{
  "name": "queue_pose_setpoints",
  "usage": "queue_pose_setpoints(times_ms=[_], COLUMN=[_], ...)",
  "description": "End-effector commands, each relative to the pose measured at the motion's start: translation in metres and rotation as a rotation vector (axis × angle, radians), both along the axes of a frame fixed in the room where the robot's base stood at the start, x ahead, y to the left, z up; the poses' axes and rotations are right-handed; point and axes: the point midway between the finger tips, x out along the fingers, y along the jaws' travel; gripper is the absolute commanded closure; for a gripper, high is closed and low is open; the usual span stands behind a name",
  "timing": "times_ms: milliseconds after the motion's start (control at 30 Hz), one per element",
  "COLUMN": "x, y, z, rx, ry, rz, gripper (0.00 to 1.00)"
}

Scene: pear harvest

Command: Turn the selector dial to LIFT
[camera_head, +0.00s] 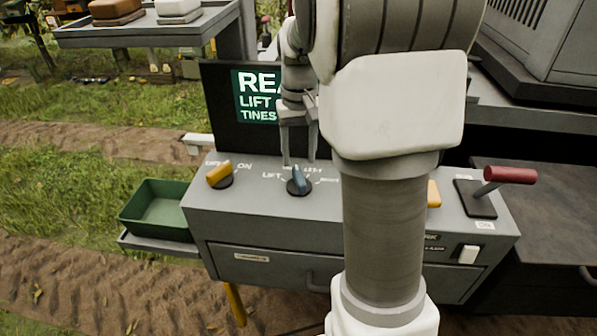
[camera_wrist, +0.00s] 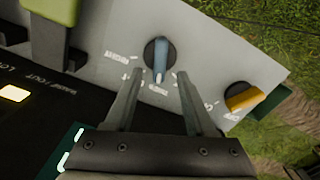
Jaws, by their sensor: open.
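The selector dial (camera_head: 299,182) is a blue knob on a dark round base, on top of the grey console. It also shows in the wrist view (camera_wrist: 158,58), where its pale end points towards the screen side. In the head view the word LIFT is printed left of the dial, with other small labels to its upper right and right. I cannot tell exactly which mark it points at. My gripper (camera_head: 299,160) is open and points down over the dial. In the wrist view its fingers (camera_wrist: 160,77) appear either side of the knob's near end; contact cannot be told.
A yellow knob (camera_head: 219,174) stands left of the dial. A red-handled lever (camera_head: 508,175) is at the right. A green bin (camera_head: 160,208) sits beside the console. My arm hides part of the console's middle.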

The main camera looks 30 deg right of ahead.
Motion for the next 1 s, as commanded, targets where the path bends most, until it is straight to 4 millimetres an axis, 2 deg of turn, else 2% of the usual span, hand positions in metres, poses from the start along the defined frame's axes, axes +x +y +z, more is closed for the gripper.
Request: queue_pose_setpoints(times_ms=[100,300,667,900,1000], x=[-0.001,0.000,0.000,0.000,0.000], y=[0.000,0.000,0.000,0.000,0.000], z=[-0.024,-0.045,-0.049,-0.049,-0.049], rx=[0.000,0.000,0.000,0.000,0.000], ry=[0.004,0.001,-0.001,-0.001,-0.001], rz=[0.000,0.000,0.000,0.000,0.000], gripper=[0.45,0.45,0.45,0.86,1.00])
